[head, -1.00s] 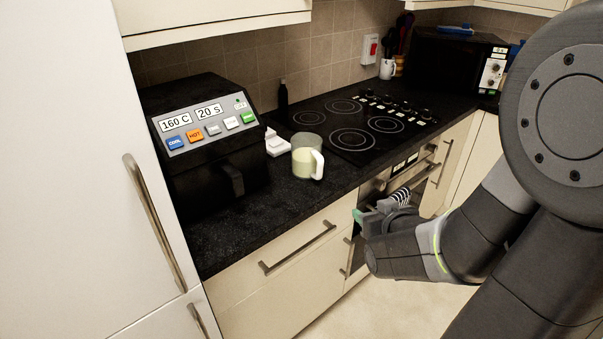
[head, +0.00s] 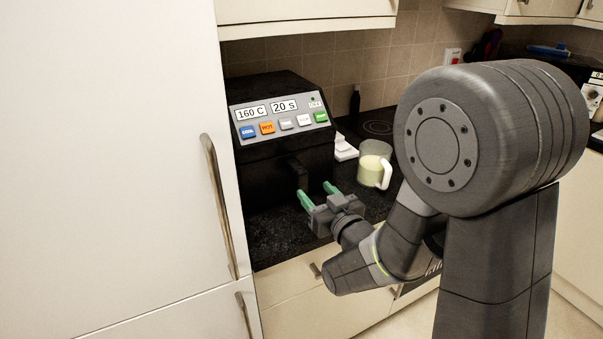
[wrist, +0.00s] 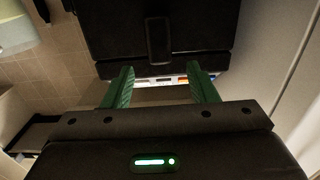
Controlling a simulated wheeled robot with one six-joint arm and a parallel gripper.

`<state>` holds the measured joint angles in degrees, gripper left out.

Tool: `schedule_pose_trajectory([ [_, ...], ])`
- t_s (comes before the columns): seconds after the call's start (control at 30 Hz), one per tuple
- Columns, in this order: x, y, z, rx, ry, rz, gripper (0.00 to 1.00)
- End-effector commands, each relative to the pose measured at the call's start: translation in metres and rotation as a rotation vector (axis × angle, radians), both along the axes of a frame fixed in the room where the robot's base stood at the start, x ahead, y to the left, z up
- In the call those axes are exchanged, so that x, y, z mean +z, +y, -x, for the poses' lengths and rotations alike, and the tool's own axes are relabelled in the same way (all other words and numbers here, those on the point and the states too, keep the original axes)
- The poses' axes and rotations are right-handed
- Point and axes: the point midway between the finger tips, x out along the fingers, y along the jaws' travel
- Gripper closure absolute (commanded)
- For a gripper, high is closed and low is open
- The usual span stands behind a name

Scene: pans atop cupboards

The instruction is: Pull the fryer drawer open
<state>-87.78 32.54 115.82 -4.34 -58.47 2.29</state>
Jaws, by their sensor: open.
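The black fryer (head: 280,88) stands on the dark counter in the head view, with a display reading 160 C and 20 S. Its drawer (head: 262,178) appears shut and carries a dark upright handle (head: 297,173). My gripper (head: 316,192) is open and empty, its green fingers pointing at the drawer front just before the handle. In the wrist view the gripper (wrist: 162,84) has a finger on each side of the picture, and the handle (wrist: 158,40) shows above, roughly centred between them. The fingers look apart from the handle.
A glass jug (head: 375,165) with pale contents stands on the counter (head: 285,240) right of the fryer, near my arm. A white object (head: 343,148) and a dark bottle (head: 354,100) stand behind it. A tall white cupboard door with a metal handle (head: 218,205) borders the fryer on the left.

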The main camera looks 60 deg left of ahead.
Motion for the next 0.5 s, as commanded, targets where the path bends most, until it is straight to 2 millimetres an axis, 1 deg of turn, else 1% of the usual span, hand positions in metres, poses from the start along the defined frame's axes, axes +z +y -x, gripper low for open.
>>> schedule_pose_trajectory([
  [0.03, 0.003, 0.012, 0.000, 0.000, 0.000, 0.000, 0.47],
  [0.2, 0.002, 0.046, 0.001, 0.000, 0.000, 0.001, 0.47],
  [0.33, 0.002, 0.065, 0.002, 0.000, -0.001, 0.001, 0.47],
  [0.5, 0.001, 0.080, 0.002, 0.000, -0.001, 0.001, 0.47],
])
